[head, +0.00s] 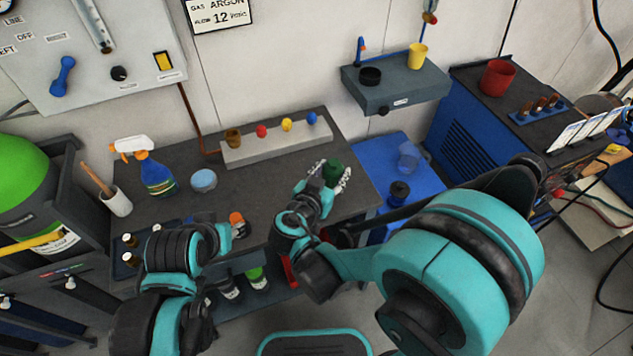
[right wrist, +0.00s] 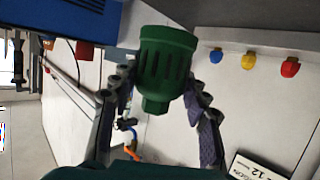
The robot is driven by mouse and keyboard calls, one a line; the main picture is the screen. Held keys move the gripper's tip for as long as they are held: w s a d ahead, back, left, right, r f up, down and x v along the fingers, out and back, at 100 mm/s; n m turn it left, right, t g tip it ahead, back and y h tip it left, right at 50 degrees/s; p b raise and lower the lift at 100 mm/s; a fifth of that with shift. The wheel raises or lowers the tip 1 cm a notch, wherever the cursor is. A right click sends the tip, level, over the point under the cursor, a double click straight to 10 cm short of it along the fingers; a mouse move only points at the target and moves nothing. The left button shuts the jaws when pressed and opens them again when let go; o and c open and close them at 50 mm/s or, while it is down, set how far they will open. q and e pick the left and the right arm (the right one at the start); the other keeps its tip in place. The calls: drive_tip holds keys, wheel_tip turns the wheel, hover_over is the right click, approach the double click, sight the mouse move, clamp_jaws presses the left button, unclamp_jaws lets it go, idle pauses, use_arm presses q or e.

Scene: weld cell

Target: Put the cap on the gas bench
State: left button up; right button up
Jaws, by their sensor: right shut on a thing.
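The green ribbed cap (head: 332,172) is between the fingers of my right gripper (head: 330,181), which is shut on it. In the right wrist view the cap (right wrist: 166,62) sits between the two fingertips (right wrist: 160,92), its narrow end towards the palm. In the head view it shows over the right end of the dark-topped bench (head: 265,190) under the argon sign. The gap between cap and bench top cannot be judged.
A grey block with coloured knobs (head: 270,144) lies along the bench's back. A wall shelf (head: 395,90) is at upper right. The bench's middle is bare.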

drive_tip(key=w+a+f+b, duration=0.1)
drive_tip(key=w+a+f, duration=0.2)
drive_tip(key=w, duration=0.1)
drive_tip(key=shift+w+a+f+b, duration=0.3)
drive_tip(key=shift+a+f+b, duration=0.05)
drive_tip(key=shift+f, duration=0.05)
drive_tip(key=shift+f+b, duration=1)
drive_tip(key=shift+f, duration=0.85)
drive_tip(key=shift+f, duration=0.2)
drive_tip(key=o, duration=1.1)
drive_tip(key=shift+o, duration=0.6)
drive_tip(key=shift+r, duration=0.2)
drive_tip(key=shift+r, duration=0.1)
